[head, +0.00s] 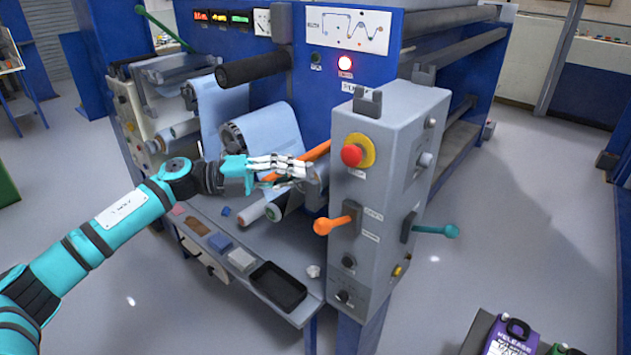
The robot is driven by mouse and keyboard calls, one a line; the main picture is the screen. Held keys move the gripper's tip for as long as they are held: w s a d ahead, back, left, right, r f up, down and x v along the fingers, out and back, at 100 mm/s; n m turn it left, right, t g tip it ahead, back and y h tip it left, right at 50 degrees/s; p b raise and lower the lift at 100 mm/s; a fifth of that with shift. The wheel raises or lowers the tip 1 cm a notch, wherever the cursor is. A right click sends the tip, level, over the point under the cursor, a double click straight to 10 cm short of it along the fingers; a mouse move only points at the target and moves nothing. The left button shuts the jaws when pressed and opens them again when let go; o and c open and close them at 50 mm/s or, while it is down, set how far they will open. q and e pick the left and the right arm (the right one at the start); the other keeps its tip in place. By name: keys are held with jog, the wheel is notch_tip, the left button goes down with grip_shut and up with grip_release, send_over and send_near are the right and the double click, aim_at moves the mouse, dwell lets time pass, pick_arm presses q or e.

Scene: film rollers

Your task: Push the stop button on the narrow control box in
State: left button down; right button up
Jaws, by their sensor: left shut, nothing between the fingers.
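The narrow control box (380,180) is a tall grey box at the front right corner of the blue machine. The stop button (352,155) is a red mushroom head on a yellow disc, high on the box's front face. Below it is an orange lever (333,223), with dark knobs further down. My left gripper (308,170) is shut and empty, its pale fingers pointing right toward the box, left of and slightly lower than the button. It looks apart from the button; whether the fingertips touch the box's left side I cannot tell. My right gripper is not in view.
The blue machine (300,60) with rollers stands behind my left gripper. An orange bar passes behind my fingers. A shelf below holds a black tray (278,287) and small blocks. A green lever (436,230) sticks out right of the box. Floor at right is mostly clear.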

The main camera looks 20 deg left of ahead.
pick_arm(q)
jog(key=b+v, duration=0.1)
jog(key=v, duration=0.2)
jog(key=shift+s+a+r, duration=0.1)
jog(key=shift+s+a, duration=0.15)
jog(key=shift+a, duration=0.05)
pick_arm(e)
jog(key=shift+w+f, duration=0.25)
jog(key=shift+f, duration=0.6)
pick_arm(q)
jog(key=shift+s, duration=0.1)
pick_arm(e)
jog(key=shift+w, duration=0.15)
